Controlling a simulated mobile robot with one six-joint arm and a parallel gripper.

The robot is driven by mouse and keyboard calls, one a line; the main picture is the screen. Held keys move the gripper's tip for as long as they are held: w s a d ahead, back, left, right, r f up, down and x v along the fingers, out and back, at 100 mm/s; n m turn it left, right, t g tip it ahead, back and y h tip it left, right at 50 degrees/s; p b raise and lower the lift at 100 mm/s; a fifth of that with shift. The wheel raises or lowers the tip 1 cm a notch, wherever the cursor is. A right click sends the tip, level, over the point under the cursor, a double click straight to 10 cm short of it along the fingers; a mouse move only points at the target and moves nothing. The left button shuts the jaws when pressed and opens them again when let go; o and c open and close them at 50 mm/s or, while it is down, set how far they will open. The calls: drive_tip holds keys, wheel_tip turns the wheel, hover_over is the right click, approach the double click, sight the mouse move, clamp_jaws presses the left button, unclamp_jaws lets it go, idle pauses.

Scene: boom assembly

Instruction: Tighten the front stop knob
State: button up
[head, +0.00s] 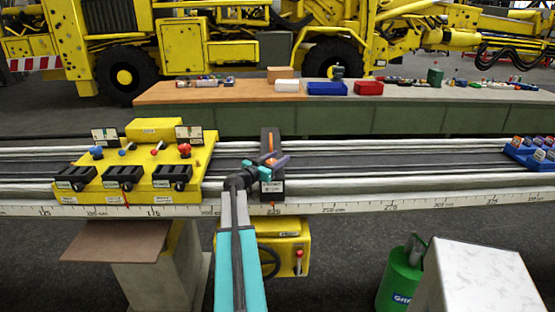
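A dark stop block (270,135) sits across the rail, with a small white-edged label plate (272,188) on its near face. An orange part (270,142) and a purple part (280,162) show on top of the block. My arm reaches up from the bottom centre, and my gripper (262,168), with teal fingertips, is at the near side of the block, beside the purple part. The front stop knob cannot be clearly told apart here; my gripper and wrist cover part of this spot. Whether the fingers are closed on anything is too small to tell.
A yellow control console (140,165) with levers and black boxes stands left on the rail. A ruler strip (350,207) runs along the front edge. A blue rack (530,152) is at far right. A yellow handwheel unit (290,245) hangs below.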

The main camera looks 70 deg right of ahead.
drive_tip(key=c, duration=0.5)
drive_tip(key=b, duration=0.2)
drive_tip(key=shift+f+g+b, duration=0.15)
drive_tip(key=shift+g+b, duration=0.15)
drive_tip(key=shift+b, duration=0.1)
drive_tip(key=shift+s+m+g+y+b, duration=0.25)
drive_tip(key=shift+m+g+b, duration=0.2)
drive_tip(key=shift+b, duration=0.3)
drive_tip(key=o, duration=1.1)
drive_tip(key=shift+a, duration=0.1)
drive_tip(key=shift+c, duration=0.2)
drive_tip(key=shift+w+a, duration=0.1)
drive_tip(key=shift+w, duration=0.05)
drive_tip(key=b+v, duration=0.3)
drive_tip(key=v, duration=1)
drive_tip(key=shift+a+r, duration=0.25)
